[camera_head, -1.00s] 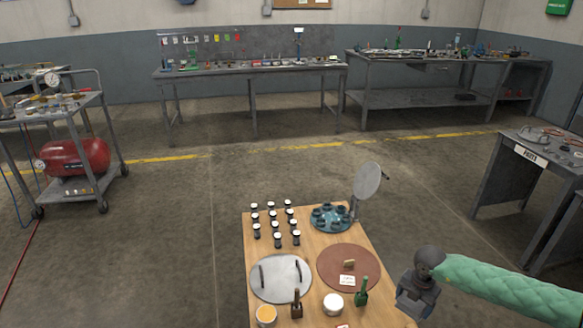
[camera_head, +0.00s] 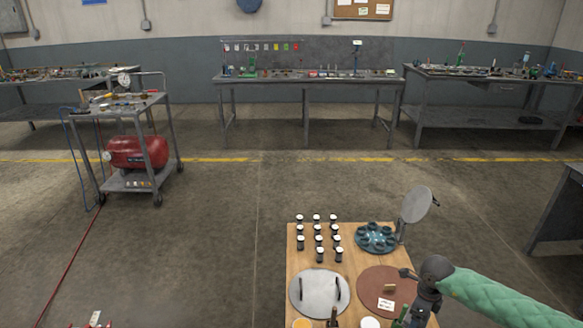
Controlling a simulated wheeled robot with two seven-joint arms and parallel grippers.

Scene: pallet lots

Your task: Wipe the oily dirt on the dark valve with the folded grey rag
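I cannot make out the folded grey rag or the dark valve in the head view. My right arm comes in from the lower right in a green padded sleeve. My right gripper (camera_head: 424,304) is dark grey and points down at the right edge of the wooden table. It overlaps the right side of a brown round mat in the picture. Its fingertips are too small and dark to tell whether it is open or holds anything. My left gripper is out of view.
The wooden table (camera_head: 299,258) holds several white-topped black bottles (camera_head: 319,240), a teal round tray (camera_head: 374,239), a silver plate with handles (camera_head: 318,292) and the brown mat (camera_head: 376,283). A trolley (camera_head: 140,178) with a red tank (camera_head: 137,152) stands left. Open floor lies between.

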